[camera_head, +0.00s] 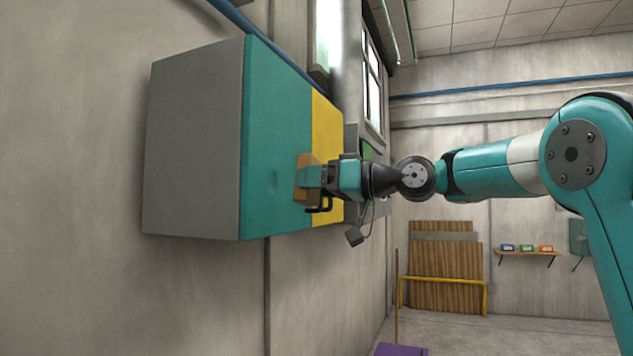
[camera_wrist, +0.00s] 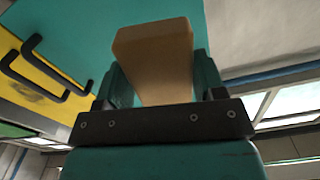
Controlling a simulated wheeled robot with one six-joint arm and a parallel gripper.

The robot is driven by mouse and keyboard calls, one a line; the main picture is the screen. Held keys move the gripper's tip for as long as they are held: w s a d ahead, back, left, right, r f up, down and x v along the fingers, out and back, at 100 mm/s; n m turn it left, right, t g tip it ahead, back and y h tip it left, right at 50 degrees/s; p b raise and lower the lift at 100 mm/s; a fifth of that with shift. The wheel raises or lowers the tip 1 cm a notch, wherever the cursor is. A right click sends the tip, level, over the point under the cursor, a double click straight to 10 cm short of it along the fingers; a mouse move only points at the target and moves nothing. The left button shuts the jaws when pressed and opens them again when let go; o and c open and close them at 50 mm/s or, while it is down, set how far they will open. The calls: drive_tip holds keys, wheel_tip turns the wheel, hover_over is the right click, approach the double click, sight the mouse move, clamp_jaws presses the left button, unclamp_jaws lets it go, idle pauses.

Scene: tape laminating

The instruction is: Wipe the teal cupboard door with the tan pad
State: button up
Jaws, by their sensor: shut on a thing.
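The teal cupboard door (camera_head: 275,140) is the near front panel of a grey wall cupboard in the head view. It also fills the upper left of the wrist view (camera_wrist: 80,32). The tan pad (camera_head: 302,178) is at the right part of the teal door, near the edge with the yellow door. My gripper (camera_head: 312,176) is shut on the pad; in the wrist view the pad (camera_wrist: 155,60) sits between the two fingers. The pad's face is toward the door and appears against or very near it; I cannot tell whether it touches.
A yellow door (camera_head: 327,130) adjoins the teal one. Black handles (camera_wrist: 45,70) stick out near their seam. A window (camera_head: 372,80) and pipe are beyond the cupboard. A shelf with small boxes (camera_head: 527,250) and wooden boards (camera_head: 445,268) are at the far wall.

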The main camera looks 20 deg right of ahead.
sight(266, 183)
drive_tip(key=p+x, duration=0.3)
drive_tip(key=x, duration=0.3)
idle(0.3)
drive_tip(key=shift+x, duration=0.85)
idle(0.5)
drive_tip(key=shift+w+d+p, duration=1.05)
drive_tip(key=shift+w+d, duration=0.1)
drive_tip(key=shift+d, duration=0.1)
drive_tip(key=shift+w+d, duration=0.2)
drive_tip(key=shift+a, duration=0.1)
